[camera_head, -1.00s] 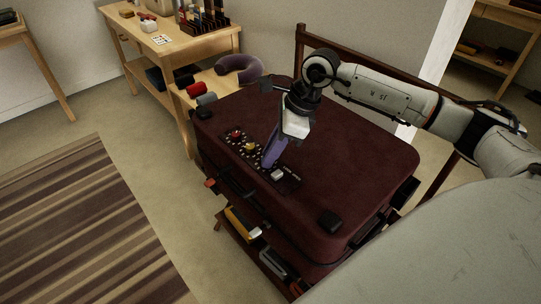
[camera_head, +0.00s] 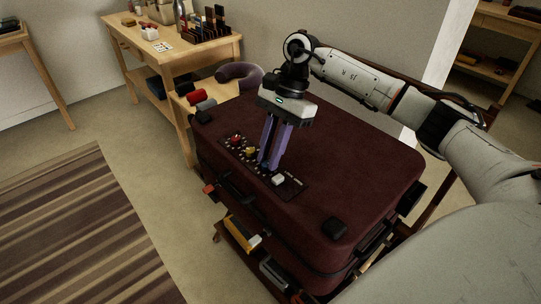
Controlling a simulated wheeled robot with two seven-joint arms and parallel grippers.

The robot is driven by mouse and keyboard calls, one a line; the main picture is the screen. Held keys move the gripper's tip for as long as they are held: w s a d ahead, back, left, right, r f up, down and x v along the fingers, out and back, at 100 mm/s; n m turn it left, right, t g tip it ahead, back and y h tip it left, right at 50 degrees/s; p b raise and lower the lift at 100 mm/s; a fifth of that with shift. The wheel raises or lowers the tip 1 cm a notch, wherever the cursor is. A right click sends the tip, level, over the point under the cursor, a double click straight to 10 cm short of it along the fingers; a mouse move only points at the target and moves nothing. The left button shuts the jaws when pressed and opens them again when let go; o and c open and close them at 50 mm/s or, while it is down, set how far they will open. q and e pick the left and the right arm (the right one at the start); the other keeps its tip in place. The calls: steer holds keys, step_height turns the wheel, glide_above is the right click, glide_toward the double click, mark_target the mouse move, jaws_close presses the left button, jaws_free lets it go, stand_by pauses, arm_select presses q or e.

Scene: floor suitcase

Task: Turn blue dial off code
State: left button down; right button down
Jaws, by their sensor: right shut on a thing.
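A dark red suitcase (camera_head: 345,178) lies on a low rack. On its top, near the front edge, is a black lock panel (camera_head: 290,189) with a red dial (camera_head: 236,138), a yellow dial (camera_head: 250,151) and a white block (camera_head: 278,180). The blue dial (camera_head: 265,166) shows only as a small bit between the yellow dial and the white block, mostly hidden by my fingers. My right gripper (camera_head: 269,163) points down over the panel, its purple fingers shut on the blue dial. My left gripper is out of view.
A wooden side table (camera_head: 190,52) stands behind, with a purple neck pillow (camera_head: 240,76) and red and grey rolls near the suitcase's far corner. A striped rug (camera_head: 75,225) lies on the floor at left. The suitcase top right of the panel is clear.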

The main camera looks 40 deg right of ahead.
steer(key=shift+w+n, duration=0.1)
steer(key=shift+n, duration=0.4)
steer(key=c, duration=1.6)
jaws_free()
steer(key=shift+r, duration=0.1)
steer(key=v, duration=1)
steer(key=shift+w+r, duration=0.1)
